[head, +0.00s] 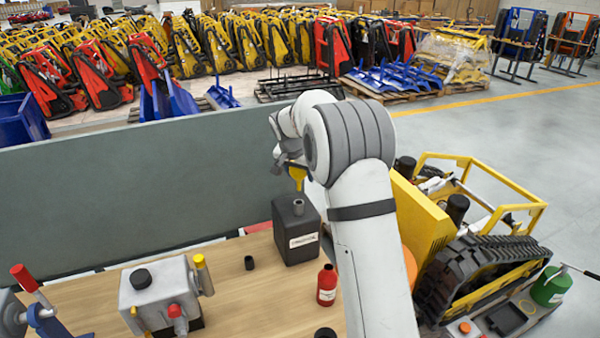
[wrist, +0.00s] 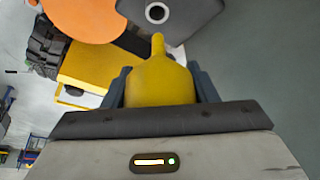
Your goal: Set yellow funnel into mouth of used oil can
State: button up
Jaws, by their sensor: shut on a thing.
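The yellow funnel (wrist: 160,78) is held between the two fingers of my gripper (wrist: 160,88) in the wrist view, its narrow spout pointing toward the can. In the head view the funnel (head: 297,174) shows partly behind my arm, above the can. The used oil can (head: 296,230) is a dark box-shaped can with a white label and a short open neck, standing on the wooden bench. In the wrist view the can's mouth (wrist: 157,13) lies just beyond the spout tip, apart from it in the picture. The height gap is hard to tell.
A grey pump-like unit (head: 160,293) is on the bench (head: 235,300). A grey panel (head: 130,190) rises behind. A yellow tracked carrier (head: 470,225) is at right.

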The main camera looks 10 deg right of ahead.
aim_at(295, 176)
jog(key=shift+f+b, duration=3.15)
jog(key=shift+f, duration=0.65)
jog(key=o, duration=1.1)
jog(key=shift+c, duration=0.2)
jog(key=shift+r, duration=0.1)
jog(key=b+v, duration=0.1)
jog(key=v, duration=0.6)
jog(key=shift+s+a+r+b, duration=0.1)
jog(key=shift+r+b, duration=0.2)
jog(key=shift+r, duration=0.05)
